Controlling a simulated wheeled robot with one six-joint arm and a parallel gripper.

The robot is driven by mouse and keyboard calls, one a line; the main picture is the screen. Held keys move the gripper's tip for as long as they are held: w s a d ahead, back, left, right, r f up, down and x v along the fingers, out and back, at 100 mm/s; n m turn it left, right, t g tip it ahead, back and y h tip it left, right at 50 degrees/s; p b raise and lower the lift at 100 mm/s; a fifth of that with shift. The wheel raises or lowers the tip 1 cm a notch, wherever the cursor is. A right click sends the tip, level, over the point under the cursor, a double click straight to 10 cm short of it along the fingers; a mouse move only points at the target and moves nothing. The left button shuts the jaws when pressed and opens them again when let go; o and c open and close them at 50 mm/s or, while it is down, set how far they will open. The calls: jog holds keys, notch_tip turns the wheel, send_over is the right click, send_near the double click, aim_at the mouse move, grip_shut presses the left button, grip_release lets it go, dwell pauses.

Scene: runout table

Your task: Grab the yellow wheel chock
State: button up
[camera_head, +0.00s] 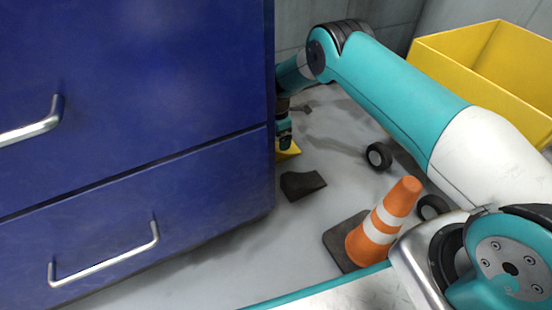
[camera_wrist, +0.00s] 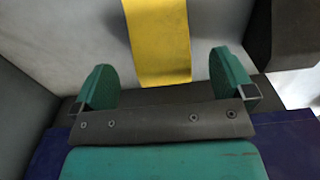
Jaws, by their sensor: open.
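The yellow wheel chock (camera_head: 289,151) is on the grey floor just beyond the blue cabinet's right edge in the head view. My gripper and the cabinet hide part of it. In the wrist view the yellow chock (camera_wrist: 158,42) fills the upper middle, and its top end is cut off by the frame. My gripper (camera_wrist: 165,75) is open, with one green finger on each side of the chock in that view and a gap to each. My gripper also shows small in the head view (camera_head: 284,138), right above the chock. I cannot tell its exact height over the chock.
A blue cabinet (camera_head: 150,120) with metal handles fills the left. A dark wedge (camera_head: 302,184) lies nearer on the floor. An orange-and-white cone (camera_head: 383,222), a small black wheel (camera_head: 379,156) and a yellow bin (camera_head: 480,62) are to the right. A dark block (camera_wrist: 284,35) is upper right in the wrist view.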

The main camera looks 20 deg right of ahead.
aim_at(294, 151)
jog(key=f+b, duration=0.4)
jog(key=f, duration=0.1)
jog(key=f+b, duration=0.2)
jog(key=shift+a+f, duration=0.15)
jog(key=shift+a, duration=0.1)
jog(key=c, duration=1)
